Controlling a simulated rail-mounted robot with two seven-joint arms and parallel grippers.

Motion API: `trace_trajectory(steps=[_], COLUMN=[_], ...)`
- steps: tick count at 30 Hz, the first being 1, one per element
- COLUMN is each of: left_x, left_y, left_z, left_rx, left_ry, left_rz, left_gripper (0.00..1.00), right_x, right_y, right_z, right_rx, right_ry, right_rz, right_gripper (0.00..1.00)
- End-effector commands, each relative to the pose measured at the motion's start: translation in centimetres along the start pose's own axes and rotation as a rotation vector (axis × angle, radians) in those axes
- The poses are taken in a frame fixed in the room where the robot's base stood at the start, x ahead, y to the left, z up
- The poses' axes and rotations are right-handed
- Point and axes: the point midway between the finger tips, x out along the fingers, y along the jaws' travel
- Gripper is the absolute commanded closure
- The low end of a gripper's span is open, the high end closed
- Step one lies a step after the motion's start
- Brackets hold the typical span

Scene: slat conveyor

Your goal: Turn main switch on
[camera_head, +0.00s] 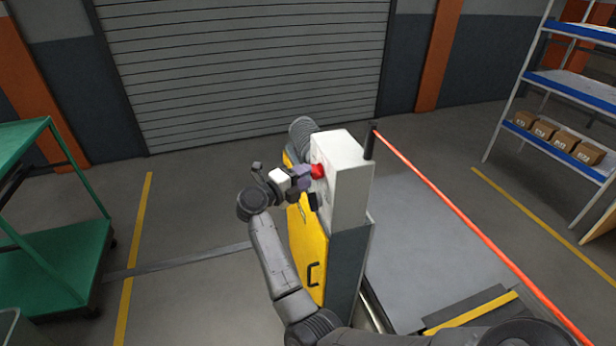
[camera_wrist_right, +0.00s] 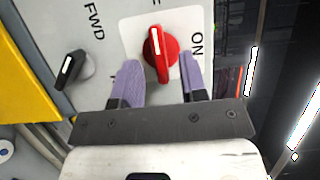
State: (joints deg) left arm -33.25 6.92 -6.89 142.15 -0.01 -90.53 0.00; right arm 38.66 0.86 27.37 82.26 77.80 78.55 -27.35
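The main switch is a red rotary knob with a white mark on a pale square plate, in the upper middle of the right wrist view (camera_wrist_right: 160,55). An ON label stands to its right, and its mark points upward in that view, not at ON. In the head view the red knob (camera_head: 318,171) shows on the face of a white control box (camera_head: 349,185). My right gripper (camera_head: 306,179) is at that face. Its purple-grey fingers (camera_wrist_right: 163,66) are open, one on each side of the knob, with nothing gripped. My left gripper is not in view.
A black selector knob (camera_wrist_right: 72,68) near a FWD label sits left of the switch. The box stands on a yellow and grey cabinet (camera_head: 308,245). A red bar (camera_head: 470,225) runs right of it. A green cart (camera_head: 50,245) and a shelf rack (camera_head: 570,85) stand farther off.

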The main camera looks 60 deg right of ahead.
Motion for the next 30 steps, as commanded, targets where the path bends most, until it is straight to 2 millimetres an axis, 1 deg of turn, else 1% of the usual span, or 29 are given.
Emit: trace_trajectory(steps=[3,6,17,27,30], left_x=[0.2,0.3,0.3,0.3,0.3], left_y=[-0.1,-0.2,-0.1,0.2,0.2], left_z=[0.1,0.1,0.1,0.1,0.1], left_rx=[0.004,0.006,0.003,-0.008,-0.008], left_ry=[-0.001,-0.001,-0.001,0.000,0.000], left_rz=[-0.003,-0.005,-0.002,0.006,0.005], left_gripper=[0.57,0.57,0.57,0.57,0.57], right_x=[1.0,1.5,1.7,1.7,1.7], right_y=[0.0,0.0,0.0,0.0,0.0], right_z=[0.0,0.0,0.0,0.0,0.0], right_rx=[0.000,0.000,0.000,0.000,0.000], right_ry=[0.001,0.001,0.000,0.000,0.000], right_rz=[-0.001,0.000,0.000,0.000,0.000], right_gripper=[0.61,0.61,0.61,0.92,1.00])
